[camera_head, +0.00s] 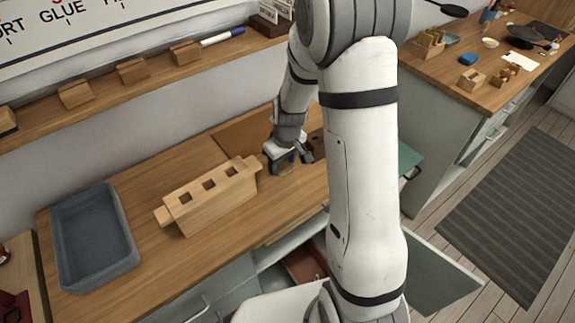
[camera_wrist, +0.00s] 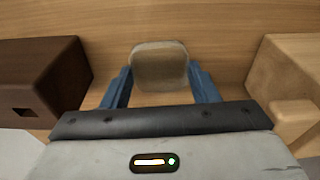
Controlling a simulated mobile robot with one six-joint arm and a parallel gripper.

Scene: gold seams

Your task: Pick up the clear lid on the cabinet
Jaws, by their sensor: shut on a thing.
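The clear lid (camera_wrist: 160,66) shows in the wrist view as a small, see-through, greyish rounded square over the wood top. It sits between the blue fingers of my gripper (camera_wrist: 160,88), which is shut on it. In the head view my gripper (camera_head: 284,164) is low over the wooden cabinet top (camera_head: 150,240), right of the wooden block with square holes. The lid is hard to make out there. I cannot tell whether it touches the top.
The light wooden block (camera_head: 210,196) stands close left of my gripper; a blue-grey tray (camera_head: 92,240) is further left. In the wrist view a dark brown block (camera_wrist: 40,75) and a light wooden block (camera_wrist: 290,80) flank the gripper. A drawer (camera_head: 305,265) stands open below.

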